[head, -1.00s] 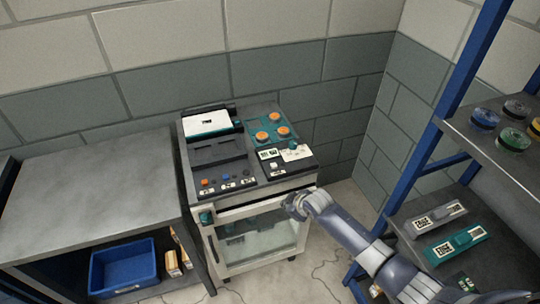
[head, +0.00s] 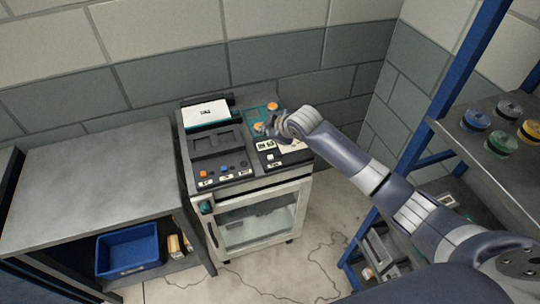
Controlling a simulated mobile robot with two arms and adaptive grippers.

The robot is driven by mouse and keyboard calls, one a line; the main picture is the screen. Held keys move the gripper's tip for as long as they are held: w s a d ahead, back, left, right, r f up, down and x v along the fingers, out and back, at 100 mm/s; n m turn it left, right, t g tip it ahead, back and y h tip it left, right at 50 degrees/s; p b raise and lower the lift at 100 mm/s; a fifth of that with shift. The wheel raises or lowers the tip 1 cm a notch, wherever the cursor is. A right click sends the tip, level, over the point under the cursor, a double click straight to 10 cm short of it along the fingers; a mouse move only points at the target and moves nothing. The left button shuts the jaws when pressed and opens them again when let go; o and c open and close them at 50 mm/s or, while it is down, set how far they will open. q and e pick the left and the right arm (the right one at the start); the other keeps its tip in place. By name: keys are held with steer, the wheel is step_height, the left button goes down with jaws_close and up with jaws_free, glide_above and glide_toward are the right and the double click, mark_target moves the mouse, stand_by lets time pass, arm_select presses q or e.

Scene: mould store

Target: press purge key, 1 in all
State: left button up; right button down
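The machine's sloped panel carries an orange key (head: 203,174), a blue key (head: 224,168) and a dark key (head: 243,163) in a row, with small labels below them. A white key (head: 270,157) sits on the right part of the panel. The label print is too small to read, so I cannot tell which is the purge key. My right gripper (head: 272,129) is above the machine's back right part, by the orange round knobs (head: 272,106), partly covering them. Its fingers are too small and overlapped to show whether they are open. My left gripper is not in view.
The machine (head: 257,195) has a glass-fronted door below the panel. A grey bench (head: 90,185) with a blue bin (head: 127,250) on its lower shelf stands left. A blue-framed rack (head: 480,150) with coloured round pucks stands right. Cables lie on the floor.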

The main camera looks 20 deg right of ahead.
steer(key=b, duration=0.8)
glide_above(269, 158)
step_height(269, 158, down, 8)
steer(key=shift+a, duration=0.1)
steer(key=shift+f, duration=0.4)
stand_by(0.9)
steer(key=shift+f, duration=0.45)
steer(key=shift+f, duration=0.5)
stand_by(0.7)
steer(key=shift+r, duration=0.15)
steer(key=shift+r+p, duration=0.8)
steer(key=shift+p, duration=0.05)
